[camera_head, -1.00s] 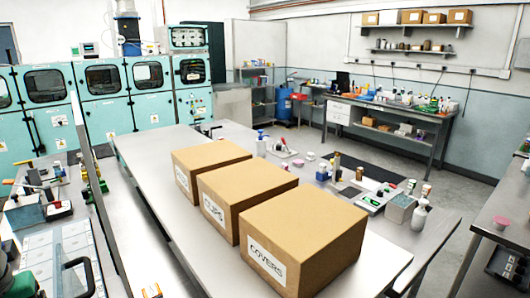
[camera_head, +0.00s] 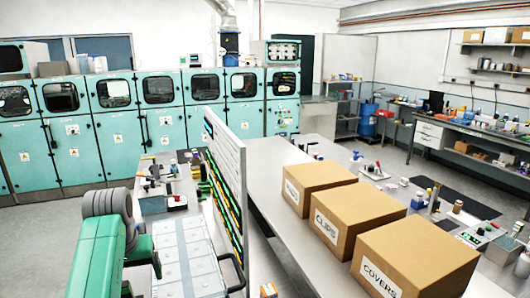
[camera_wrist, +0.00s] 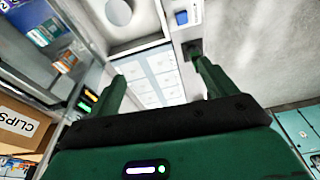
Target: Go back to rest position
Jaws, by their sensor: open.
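My gripper (camera_wrist: 160,75) shows in the wrist view with its two green fingers spread wide apart and nothing between them. Behind the fingers is a pale panelled tray or case (camera_wrist: 155,72), out of reach of the fingertips as far as I can tell. In the head view my green and grey arm (camera_head: 100,250) is at the lower left, beside the panelled tray (camera_head: 192,262). The gripper itself does not show in the head view.
Cardboard boxes labelled CLIPS (camera_head: 345,222) and COVERS (camera_head: 415,262) stand on the long metal table (camera_head: 265,180). An upright panel (camera_head: 225,185) with coloured rows stands between tray and table. Teal cabinets (camera_head: 120,150) line the back.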

